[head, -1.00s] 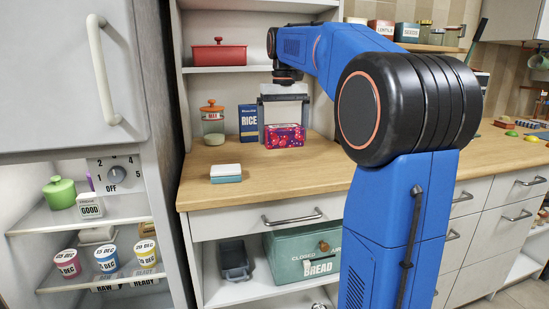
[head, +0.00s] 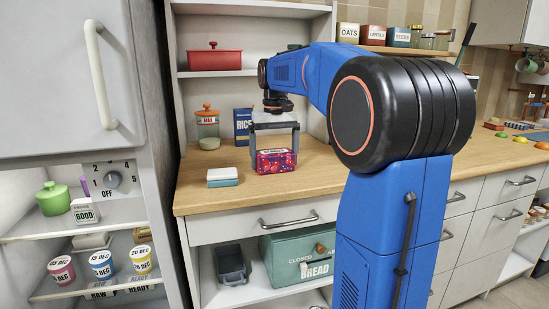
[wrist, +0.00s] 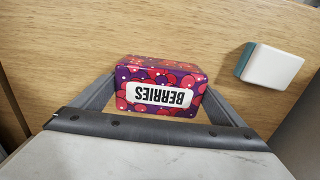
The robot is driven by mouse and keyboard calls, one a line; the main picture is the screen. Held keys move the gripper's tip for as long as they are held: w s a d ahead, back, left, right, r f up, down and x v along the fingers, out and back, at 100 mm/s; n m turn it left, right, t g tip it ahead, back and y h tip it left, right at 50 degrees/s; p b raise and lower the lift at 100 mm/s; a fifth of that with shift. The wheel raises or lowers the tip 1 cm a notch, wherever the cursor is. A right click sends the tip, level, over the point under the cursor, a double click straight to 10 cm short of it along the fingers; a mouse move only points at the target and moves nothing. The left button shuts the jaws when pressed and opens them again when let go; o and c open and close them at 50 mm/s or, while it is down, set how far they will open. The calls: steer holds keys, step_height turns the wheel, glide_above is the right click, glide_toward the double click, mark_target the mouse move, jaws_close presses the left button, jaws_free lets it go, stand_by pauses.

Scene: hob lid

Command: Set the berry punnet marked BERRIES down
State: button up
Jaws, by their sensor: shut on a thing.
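The berry punnet (head: 276,162) is a purple and red box with a white BERRIES label. It is between the fingers of my gripper (head: 276,152), which is shut on it, over the wooden counter (head: 320,168). In the wrist view the punnet (wrist: 160,88) sits between the two grey fingers, its label upside down, with the counter (wrist: 60,60) behind it. I cannot tell whether its underside touches the counter.
A white and teal block (head: 222,177) lies on the counter left of the punnet. A lidded jar (head: 208,128) and a RICE box (head: 243,126) stand behind. The counter is clear to the right and in front.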

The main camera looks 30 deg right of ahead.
mark_target(275, 152)
steer(key=o, duration=0.9)
step_height(275, 152, up, 12)
